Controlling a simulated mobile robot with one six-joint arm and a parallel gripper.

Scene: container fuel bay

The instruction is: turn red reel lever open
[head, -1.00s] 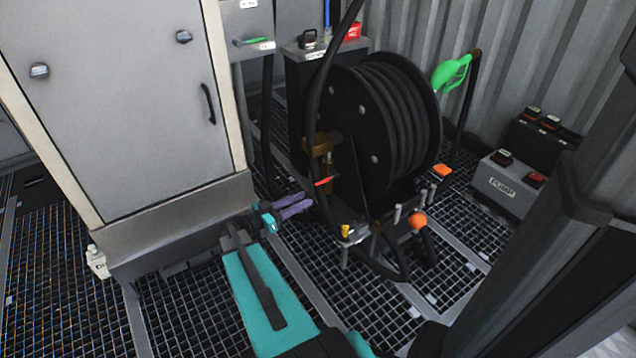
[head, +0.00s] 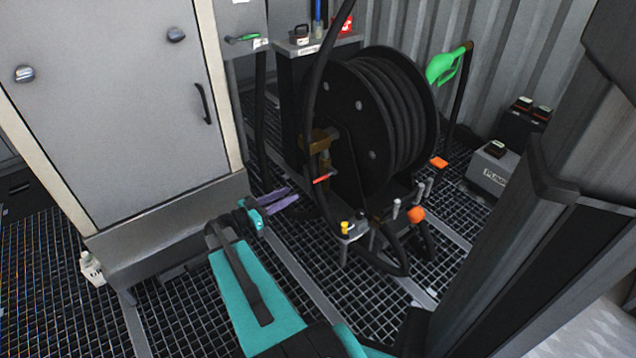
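The red lever (head: 320,179) is a small red bar at the left front of the black hose reel (head: 372,125), just below a brass fitting (head: 318,143). Its exact angle is hard to read at this size. My gripper (head: 292,196), with purple fingers on a teal arm, is left of the lever and a little lower in the picture. The fingers point toward the reel and appear apart from the lever. They overlap in this view, so their gap is unclear.
A grey cabinet (head: 110,110) stands close on the left. A yellow-topped fitting (head: 345,228) and an orange knob (head: 416,215) are low on the reel. A green nozzle (head: 445,66) hangs behind it. A pump box (head: 494,171) stands right. Grating floor (head: 200,310) is open in front.

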